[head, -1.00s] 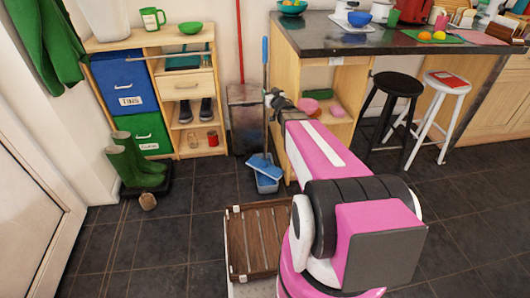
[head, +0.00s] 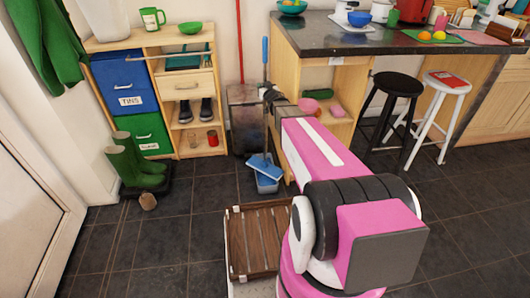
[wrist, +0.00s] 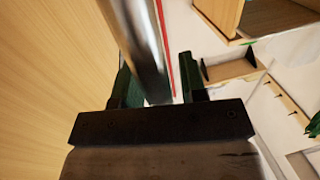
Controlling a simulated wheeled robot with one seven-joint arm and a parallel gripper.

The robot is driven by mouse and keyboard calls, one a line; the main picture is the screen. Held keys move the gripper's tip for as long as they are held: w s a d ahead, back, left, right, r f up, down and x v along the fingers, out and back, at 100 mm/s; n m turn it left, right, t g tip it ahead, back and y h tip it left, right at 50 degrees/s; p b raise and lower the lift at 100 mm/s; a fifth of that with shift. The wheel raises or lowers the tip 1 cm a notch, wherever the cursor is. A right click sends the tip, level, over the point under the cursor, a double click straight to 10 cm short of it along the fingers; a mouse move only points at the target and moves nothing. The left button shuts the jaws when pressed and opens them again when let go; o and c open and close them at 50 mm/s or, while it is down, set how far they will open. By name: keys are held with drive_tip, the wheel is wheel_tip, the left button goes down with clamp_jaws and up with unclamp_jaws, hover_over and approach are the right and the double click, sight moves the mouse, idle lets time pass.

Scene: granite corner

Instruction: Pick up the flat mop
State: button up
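The flat mop stands upright, with a blue upper handle (head: 265,50) and a blue flat head (head: 264,168) in a light blue bucket (head: 267,186). My gripper (head: 268,93) is at the handle, below the blue grip, beside the counter's end. In the wrist view, the shiny metal pole (wrist: 144,45) runs between the two dark green fingers of my gripper (wrist: 156,88). The pole is close to the left finger, and a narrow gap shows on the right. The fingers look open around it. The lower pole is partly hidden in the head view.
The counter (head: 345,38) and its wooden side panel are close to my gripper. A red pole (head: 239,40) and a grey bin (head: 243,120) stand behind the mop. A wooden cabinet (head: 185,60) is at left.

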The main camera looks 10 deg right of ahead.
clamp_jaws()
drive_tip(key=shift+r, duration=0.1)
